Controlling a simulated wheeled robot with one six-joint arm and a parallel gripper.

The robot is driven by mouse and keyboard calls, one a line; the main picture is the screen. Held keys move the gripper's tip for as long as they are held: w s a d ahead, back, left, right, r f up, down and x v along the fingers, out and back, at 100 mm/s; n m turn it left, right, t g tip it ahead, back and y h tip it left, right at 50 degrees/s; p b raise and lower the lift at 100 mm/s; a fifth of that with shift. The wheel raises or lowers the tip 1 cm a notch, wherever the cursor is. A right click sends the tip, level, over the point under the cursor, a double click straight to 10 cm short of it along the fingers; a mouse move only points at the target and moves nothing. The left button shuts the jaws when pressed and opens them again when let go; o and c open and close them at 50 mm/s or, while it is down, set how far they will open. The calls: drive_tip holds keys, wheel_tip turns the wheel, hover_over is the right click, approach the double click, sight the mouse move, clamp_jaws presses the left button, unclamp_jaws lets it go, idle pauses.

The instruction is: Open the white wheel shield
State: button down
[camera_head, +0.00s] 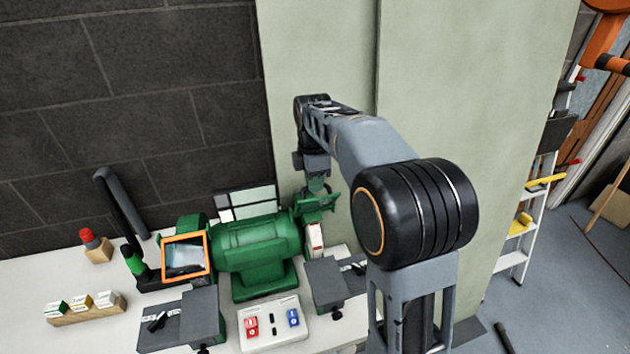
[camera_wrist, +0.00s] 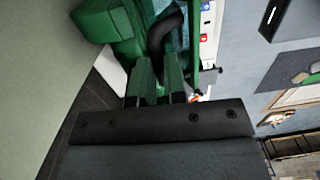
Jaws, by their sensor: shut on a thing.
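A green bench grinder (camera_head: 255,243) stands on the white bench. On its right side a pale wheel (camera_head: 314,240) with a red mark shows partly. The green shield (camera_head: 326,203) is above that wheel, seen nearly edge-on and partly hidden by my gripper. My gripper (camera_head: 316,186) reaches down to it from above. In the wrist view, my gripper's two fingers (camera_wrist: 157,86) are close together against the green grinder parts, shut on the shield; the exact contact is hard to see. The left wheel has an orange-framed shield (camera_head: 186,257).
A control box (camera_head: 272,322) with red and blue switches sits in front of the grinder, between grey tool rests (camera_head: 325,284). A wall panel is close behind my arm.

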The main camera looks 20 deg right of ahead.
drive_tip(key=shift+s+f+t+b, duration=0.25)
drive_tip(key=shift+f+t+b, duration=0.1)
drive_tip(key=shift+b, duration=0.65)
drive_tip(key=shift+s+t+b, duration=0.35)
drive_tip(key=shift+s+b, duration=0.1)
drive_tip(key=shift+b, duration=0.55)
drive_tip(key=shift+s+r, duration=0.1)
drive_tip(key=shift+s, duration=0.1)
drive_tip(key=c, duration=1.2)
unclamp_jaws()
drive_tip(key=shift+o, duration=0.2)
drive_tip(key=shift+r, duration=0.1)
